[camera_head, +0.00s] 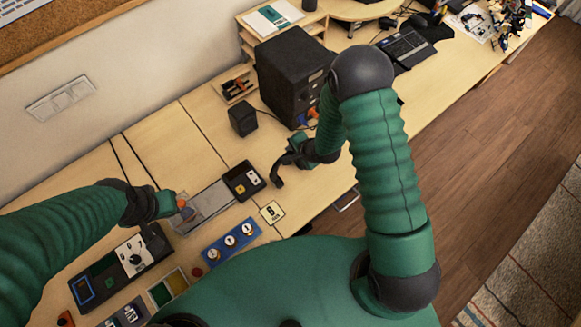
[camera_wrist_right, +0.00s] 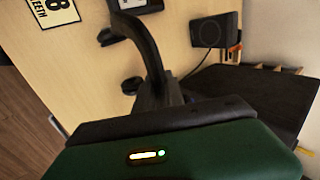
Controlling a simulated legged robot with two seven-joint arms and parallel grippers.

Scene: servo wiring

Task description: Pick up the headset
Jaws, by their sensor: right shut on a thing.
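The dark headset (camera_head: 277,177) is at my right gripper (camera_head: 297,155), over the light wooden table in the head view. In the right wrist view the headset's curved dark band (camera_wrist_right: 151,45) rises from the jaws, which are shut on it. Dark pad-like parts show beside the band. The fingertips are mostly hidden behind the wrist housing. My left gripper (camera_head: 166,204) is at the left, beside a small orange-tipped part above a grey tray (camera_head: 207,201). Its jaws are too small and covered to read.
A large black box (camera_head: 291,73) and a small black cube (camera_head: 243,119) stand behind the right gripper. A black module (camera_head: 243,181), a number card (camera_head: 272,212) and a blue panel (camera_head: 232,241) lie in front.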

